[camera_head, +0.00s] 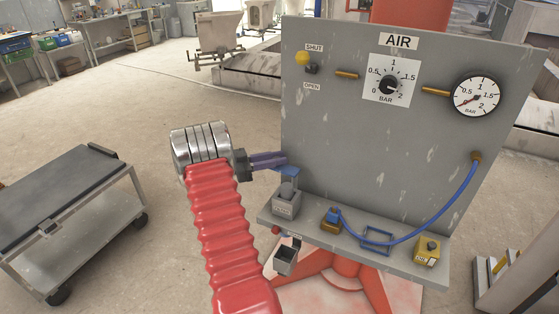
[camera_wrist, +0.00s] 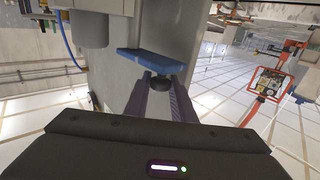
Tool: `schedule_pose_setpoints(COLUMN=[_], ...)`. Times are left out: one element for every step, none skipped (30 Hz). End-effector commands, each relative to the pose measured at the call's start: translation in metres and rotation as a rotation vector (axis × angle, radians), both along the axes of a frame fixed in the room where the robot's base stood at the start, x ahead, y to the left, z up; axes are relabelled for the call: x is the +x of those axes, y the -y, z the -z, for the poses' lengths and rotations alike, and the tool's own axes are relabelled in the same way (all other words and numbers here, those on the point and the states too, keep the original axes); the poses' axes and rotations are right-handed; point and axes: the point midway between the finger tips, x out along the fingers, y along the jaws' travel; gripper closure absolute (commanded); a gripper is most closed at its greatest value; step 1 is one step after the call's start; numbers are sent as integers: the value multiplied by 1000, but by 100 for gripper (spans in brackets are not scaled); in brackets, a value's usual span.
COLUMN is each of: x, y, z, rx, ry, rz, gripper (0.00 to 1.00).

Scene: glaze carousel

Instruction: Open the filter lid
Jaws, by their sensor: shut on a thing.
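The filter lid is a flat blue plate (camera_head: 290,173) above the grey filter box (camera_head: 286,208) at the left end of the panel's shelf. In the wrist view the blue lid (camera_wrist: 150,61) lies just beyond my fingers, with a dark round knob (camera_wrist: 159,86) on its near face. My gripper (camera_head: 283,161) comes in from the left with purple fingers. In the wrist view my gripper (camera_wrist: 163,84) has its fingers on both sides of the knob, shut on it. The lid appears raised from the box; its hinge is hidden.
The grey panel (camera_head: 350,140) stands close behind, with an air dial (camera_head: 388,85) and a gauge (camera_head: 477,96). A blue hose (camera_head: 440,220) curves to the shelf (camera_head: 370,253). An open small grey box (camera_head: 286,260) hangs at the shelf front. A grey cart (camera_head: 65,205) stands left.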

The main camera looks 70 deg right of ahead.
Motion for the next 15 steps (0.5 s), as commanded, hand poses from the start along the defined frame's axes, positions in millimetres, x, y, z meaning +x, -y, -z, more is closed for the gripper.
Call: schedule_pose_setpoints(x=[7, 7, 7, 7, 7, 6, 6, 6, 6, 6, 6, 7, 7, 7, 7], y=[0, 0, 0, 0, -1, -1, -1, -1, -1, -1, -1, -1, -1, -1, -2], z=[-1, -1, -1, -1, -1, -2, -2, -2, -2, -2, -2, -2, -2, -2, -2], rx=[-3, -3, -3, -3, -3, -3, -3, -4, -4, -4, -4, -4, -4, -4, -3], ry=[4, 4, 4, 4, 4, 4, 4, 3, 3, 3, 3, 3, 3, 3, 3], rz=[-14, -13, -12, -12, -12, -11, -11, -11, -11, -11, -11, -11, -12, -12, -11], gripper=[100, 100, 100, 100, 100, 100, 100, 100, 100, 100, 100, 100, 76, 74, 71])
